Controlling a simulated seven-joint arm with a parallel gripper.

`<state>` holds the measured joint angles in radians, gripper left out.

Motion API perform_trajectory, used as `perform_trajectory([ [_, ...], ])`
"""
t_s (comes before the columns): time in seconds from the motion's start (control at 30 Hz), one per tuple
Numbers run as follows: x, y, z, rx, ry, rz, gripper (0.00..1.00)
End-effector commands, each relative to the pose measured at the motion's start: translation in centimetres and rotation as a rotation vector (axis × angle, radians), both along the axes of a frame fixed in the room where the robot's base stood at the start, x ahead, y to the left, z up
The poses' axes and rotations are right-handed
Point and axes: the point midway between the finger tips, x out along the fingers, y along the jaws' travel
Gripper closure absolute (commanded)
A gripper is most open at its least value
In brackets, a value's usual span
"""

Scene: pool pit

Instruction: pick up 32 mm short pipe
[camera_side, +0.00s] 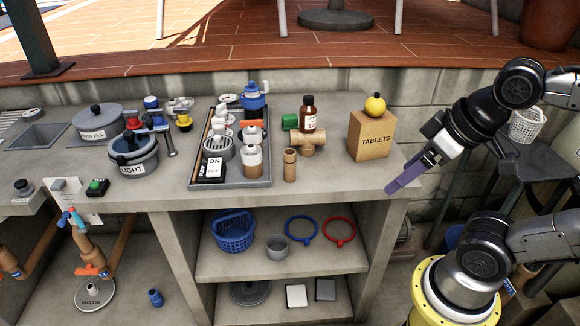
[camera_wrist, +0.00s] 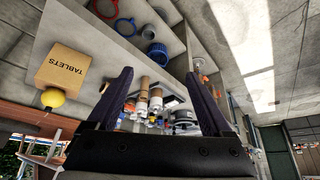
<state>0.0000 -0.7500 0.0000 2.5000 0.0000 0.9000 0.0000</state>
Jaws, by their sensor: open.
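A short tan-brown pipe piece (camera_side: 289,165), which looks like the 32 mm short pipe, stands upright on the counter, just right of the dark tray. In the wrist view a brown cylinder (camera_wrist: 143,86), likely the same piece, shows between the fingers, farther off. My gripper (camera_side: 392,186) has purple fingers and hangs at the counter's right front edge, right of the pipe and apart from it. In the wrist view my gripper (camera_wrist: 158,76) is open, with nothing between its fingertips. No label on the pipe is legible.
A TABLETS box (camera_side: 374,137) with a yellow ball (camera_side: 375,104) on top stands between pipe and gripper, farther back. A brown tee fitting (camera_side: 307,138) and brown bottle (camera_side: 308,113) stand behind the pipe. The dark tray (camera_side: 262,183) holds several parts.

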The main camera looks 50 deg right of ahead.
Motion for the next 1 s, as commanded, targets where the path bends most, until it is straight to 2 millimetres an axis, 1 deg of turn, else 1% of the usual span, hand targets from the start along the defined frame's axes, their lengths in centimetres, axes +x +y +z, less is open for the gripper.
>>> perform_trajectory([
  [0.33,0.0,0.0,0.0,0.004,0.000,-0.008,0.26],
  [0.47,-0.2,0.0,-0.1,0.045,0.013,-0.085,0.26],
  [0.53,-0.2,0.0,0.6,0.087,0.010,-0.165,0.26],
  [0.6,0.4,0.0,2.1,0.140,-0.002,-0.262,0.26],
  [0.67,1.4,0.0,3.4,0.187,0.001,-0.352,0.26],
  [0.77,3.6,-0.1,5.5,0.265,0.025,-0.516,0.26],
  [0.87,6.6,-0.3,7.4,0.335,0.059,-0.687,0.26],
  [0.9,7.9,-0.4,8.0,0.359,0.075,-0.756,0.26],
  [0.97,10.1,-0.6,8.6,0.390,0.100,-0.856,0.26],
  [1.0,11.6,-0.7,8.9,0.408,0.117,-0.921,0.26],
])
